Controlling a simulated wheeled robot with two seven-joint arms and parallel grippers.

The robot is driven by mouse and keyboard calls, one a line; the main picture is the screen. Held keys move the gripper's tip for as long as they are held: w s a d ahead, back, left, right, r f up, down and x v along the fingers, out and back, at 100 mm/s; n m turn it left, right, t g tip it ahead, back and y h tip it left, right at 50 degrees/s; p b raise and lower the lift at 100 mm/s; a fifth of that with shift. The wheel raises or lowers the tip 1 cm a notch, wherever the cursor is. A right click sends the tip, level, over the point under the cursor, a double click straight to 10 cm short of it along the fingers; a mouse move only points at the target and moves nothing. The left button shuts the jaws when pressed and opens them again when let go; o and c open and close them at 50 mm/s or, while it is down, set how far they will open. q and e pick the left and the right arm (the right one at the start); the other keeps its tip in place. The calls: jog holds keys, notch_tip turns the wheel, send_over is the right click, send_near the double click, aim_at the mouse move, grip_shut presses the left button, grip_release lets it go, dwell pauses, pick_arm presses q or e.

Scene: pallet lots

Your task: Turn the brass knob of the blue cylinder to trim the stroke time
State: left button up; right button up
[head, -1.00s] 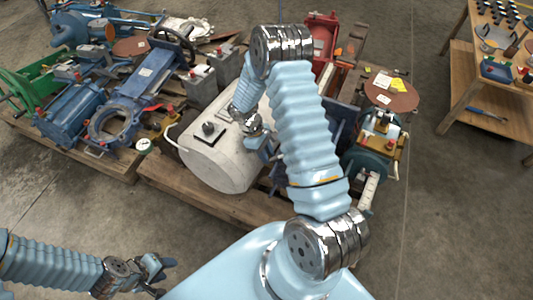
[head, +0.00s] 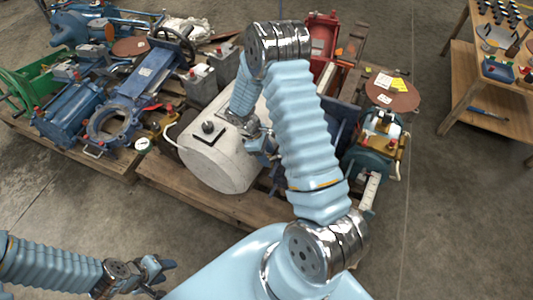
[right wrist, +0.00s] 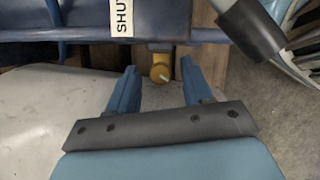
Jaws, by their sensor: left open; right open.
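The blue cylinder (right wrist: 70,28) lies across the top of the right wrist view, with a white label starting "SHU" above the knob. The brass knob (right wrist: 160,72) sticks out below it, with a pale mark on its face. My right gripper (right wrist: 158,85) is open, its blue fingers on either side of the knob's line. I cannot tell how far the knob is from the fingertips. In the head view my right gripper (head: 265,155) is beside the white tank, and my arm hides the knob. My left gripper (head: 168,278) is open and empty at lower left.
The white tank (head: 215,165) stands close to my right gripper on a wooden pallet (head: 165,188). Another pallet at left holds blue valves (head: 70,112) and other parts. A wooden workbench (head: 460,85) stands at upper right. The floor at right is clear.

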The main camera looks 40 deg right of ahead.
jog(key=v, duration=1.4)
jog(key=shift+f, duration=0.1)
jog(key=m+b, duration=0.1)
jog(key=b, duration=0.1)
jog(key=d+f+m+b, duration=0.1)
jog(key=b, duration=0.2)
jog(key=w+f+b, duration=0.1)
jog(key=b, duration=0.2)
jog(key=shift+w+d+f+m+y, duration=0.1)
jog(key=shift+d+f+m+y, duration=0.15)
jog(key=shift+m+y, duration=0.15)
jog(key=s+f+m+b, duration=0.1)
jog(key=f+b, duration=0.2)
jog(key=s+d+f+m+y+b, duration=0.1)
jog(key=s+f+b, duration=0.1)
jog(key=f+b, duration=0.1)
jog(key=s+d+f+m+b, duration=0.1)
jog(key=s+f+b, duration=0.1)
jog(key=f+b, duration=0.1)
jog(key=shift+s+f+g, duration=0.15)
jog(key=shift+f+g, duration=0.25)
jog(key=shift+f, duration=0.2)
